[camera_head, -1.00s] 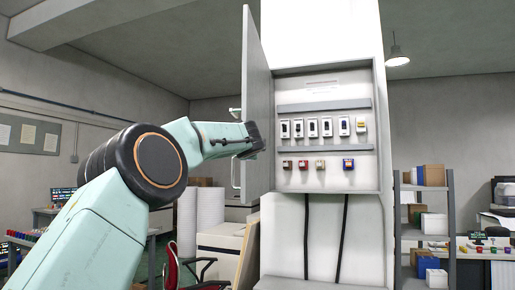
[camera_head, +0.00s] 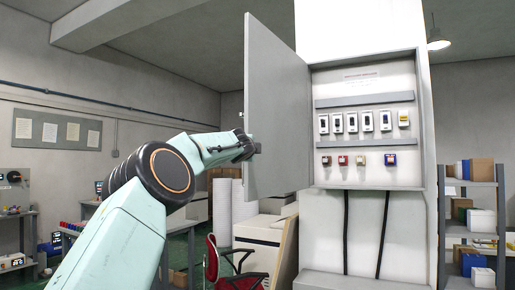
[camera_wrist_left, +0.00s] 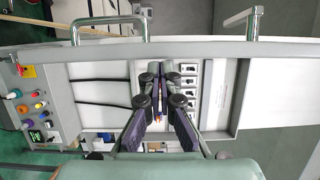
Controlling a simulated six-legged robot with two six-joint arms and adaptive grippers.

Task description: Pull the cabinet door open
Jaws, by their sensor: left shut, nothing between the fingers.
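The grey cabinet door (camera_head: 278,110) stands open on the left side of the white cabinet (camera_head: 427,150), its flat inner face showing. My left gripper (camera_head: 252,148) is at the door's free edge in the head view; the edge partly hides its tips, and I cannot tell whether it touches. In the left wrist view, turned sideways, the left gripper (camera_wrist_left: 160,78) is shut and empty, over the door's edge (camera_wrist_left: 215,49). Two metal handles (camera_wrist_left: 108,22) (camera_wrist_left: 254,22) show on the door's outer side, to either side of the gripper. My right gripper is in neither view.
Several switches (camera_head: 368,121) line the open cabinet. A shelf with boxes (camera_head: 484,225) stands right of it. A red chair (camera_head: 235,270) and a white cabinet unit (camera_head: 257,245) are below the door. A workbench (camera_head: 20,215) is at far left.

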